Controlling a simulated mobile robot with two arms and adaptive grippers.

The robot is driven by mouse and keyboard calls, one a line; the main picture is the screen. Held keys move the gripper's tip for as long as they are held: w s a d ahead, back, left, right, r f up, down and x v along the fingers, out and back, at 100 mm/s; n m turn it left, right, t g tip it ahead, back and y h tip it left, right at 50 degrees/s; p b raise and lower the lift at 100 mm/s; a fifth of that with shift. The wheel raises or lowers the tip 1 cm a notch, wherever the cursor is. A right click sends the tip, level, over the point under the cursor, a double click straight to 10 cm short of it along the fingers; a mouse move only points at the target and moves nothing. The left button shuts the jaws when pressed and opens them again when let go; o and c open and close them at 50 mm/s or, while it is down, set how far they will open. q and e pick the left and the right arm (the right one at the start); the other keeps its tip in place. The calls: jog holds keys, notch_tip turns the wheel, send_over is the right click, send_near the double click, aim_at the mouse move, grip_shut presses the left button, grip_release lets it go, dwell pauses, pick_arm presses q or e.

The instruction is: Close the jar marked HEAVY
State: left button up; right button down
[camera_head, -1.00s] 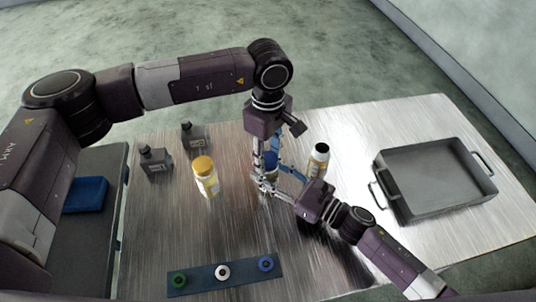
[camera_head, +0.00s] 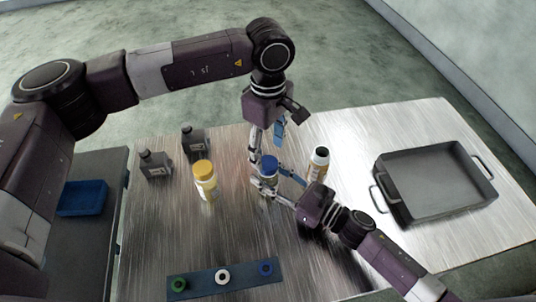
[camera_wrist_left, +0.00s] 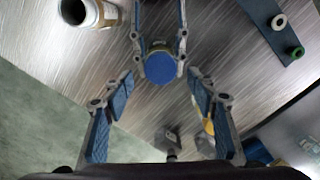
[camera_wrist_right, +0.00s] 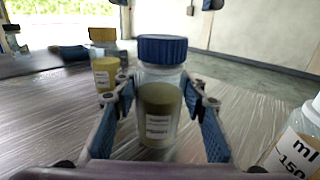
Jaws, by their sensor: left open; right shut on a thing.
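A clear jar (camera_wrist_right: 158,110) with a blue lid (camera_wrist_right: 162,50) stands upright on the table. The lid sits on its mouth and looks level. The jar's label is too small to read. My right gripper (camera_head: 266,184) is shut around the jar's body, one finger on each side. The blue lid also shows from above in the left wrist view (camera_wrist_left: 160,68). My left gripper (camera_head: 267,146) points down over the jar. It is open and empty, with its fingers apart above the lid.
A yellow-lidded jar (camera_head: 205,185) stands left of the held jar. A bottle or beaker (camera_head: 317,165) with a dark open top stands close on the right. Two dark bottles (camera_head: 155,165) stand behind left. A grey tray (camera_head: 440,208) lies right, a ring strip (camera_head: 222,295) in front.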

aim_at(268, 162)
pick_arm(q)
jog(key=shift+r, duration=0.1)
jog(key=shift+c, duration=0.4)
jog(key=n, duration=0.2)
jog(key=shift+r+n, duration=0.35)
jog(key=shift+n, duration=0.05)
jog(key=n, duration=0.2)
jog(key=r+n, duration=0.1)
jog(key=n, duration=0.1)
jog(key=shift+r+n, duration=0.1)
jog(key=shift+n, duration=0.3)
jog(key=n, duration=0.2)
jog(key=r+n, duration=0.1)
jog(key=n, duration=0.3)
jog(key=shift+r, duration=0.25)
jog(key=shift+f, duration=4)
